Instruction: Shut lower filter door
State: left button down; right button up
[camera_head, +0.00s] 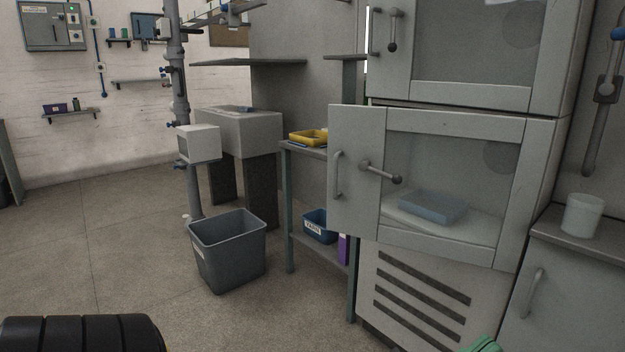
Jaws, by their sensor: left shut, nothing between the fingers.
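The lower filter door (431,241) is a light grey frame with a glass pane, a pull handle at its left and a lever latch. It stands ajar. Its left edge sticks out past the cabinet side, and its right edge is by the cabinet's right side. A bluish block (432,207) shows behind the glass. My left gripper (484,345) seems to be the green tip at the bottom edge, shut and empty, below the door and apart from it in the picture. Most of it is cut off. My right gripper is not in view.
The upper door (470,97) is above. A grey bin (228,250) and a shelf rack (287,211) with a yellow tray (308,138) stand to the left. A counter (585,232) with a white cup (582,214) is at right. The left floor is largely clear.

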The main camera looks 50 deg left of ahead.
aim_at(357, 134)
jog(key=z, duration=0.95)
jog(key=k, duration=0.15)
jog(key=u, duration=2.05)
jog(key=i, duration=1.35)
jog(key=z, duration=0.2)
